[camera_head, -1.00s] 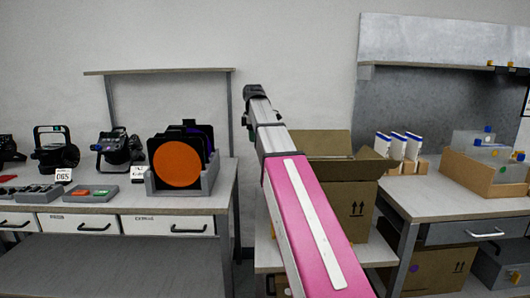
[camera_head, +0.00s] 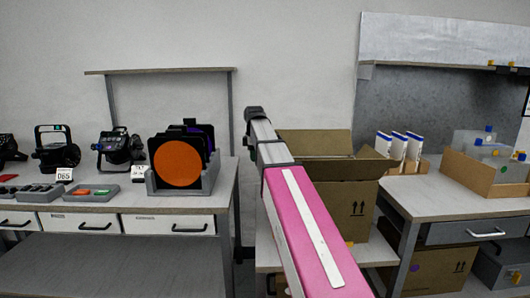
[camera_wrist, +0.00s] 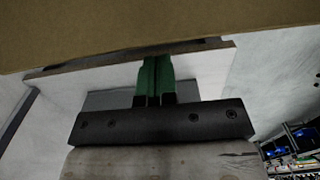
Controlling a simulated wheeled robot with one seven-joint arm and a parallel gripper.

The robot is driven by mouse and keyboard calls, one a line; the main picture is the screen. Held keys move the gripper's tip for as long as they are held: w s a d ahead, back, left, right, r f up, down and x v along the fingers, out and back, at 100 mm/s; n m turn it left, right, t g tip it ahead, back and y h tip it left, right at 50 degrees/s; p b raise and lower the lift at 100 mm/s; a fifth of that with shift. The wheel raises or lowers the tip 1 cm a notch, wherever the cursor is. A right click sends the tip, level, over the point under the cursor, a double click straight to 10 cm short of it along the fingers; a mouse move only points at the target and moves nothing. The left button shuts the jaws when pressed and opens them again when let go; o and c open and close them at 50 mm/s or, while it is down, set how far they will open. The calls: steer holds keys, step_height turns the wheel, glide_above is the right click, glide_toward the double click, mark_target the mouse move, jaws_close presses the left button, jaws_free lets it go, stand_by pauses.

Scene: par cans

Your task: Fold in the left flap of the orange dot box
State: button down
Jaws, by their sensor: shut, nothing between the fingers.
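My arm covers the box's left side, so the left flap is hidden there, and I see no orange dot on the box. In the wrist view a cardboard panel (camera_wrist: 120,30) fills the top. My gripper (camera_wrist: 155,62) has green fingers, shut and empty, with tips at the panel's lower edge; I cannot tell whether they touch.
The left bench (camera_head: 195,200) holds lamps and a grey rack with an orange disc (camera_head: 178,164). The right bench (camera_head: 440,192) holds white-and-blue cartons (camera_head: 398,146) and a tray of bottles. Another box with a purple dot (camera_head: 415,268) sits below it.

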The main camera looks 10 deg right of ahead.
steer(key=shift+d, duration=0.1)
steer(key=shift+s+d, duration=0.25)
steer(key=shift+d, duration=0.95)
steer(key=shift+s+d, duration=0.2)
steer(key=shift+d, duration=1)
steer(key=shift+s+d, duration=0.25)
steer(key=shift+d, duration=0.95)
steer(key=shift+w+a+r, duration=0.15)
steer(key=shift+a+r, duration=0.6)
steer(key=shift+r, duration=0.05)
steer(key=shift+w+a+r, duration=0.15)
steer(key=shift+a+r, duration=0.6)
steer(key=shift+r, duration=0.05)
step_height(320, 180, up, 9)
steer(key=shift+f, duration=0.1)
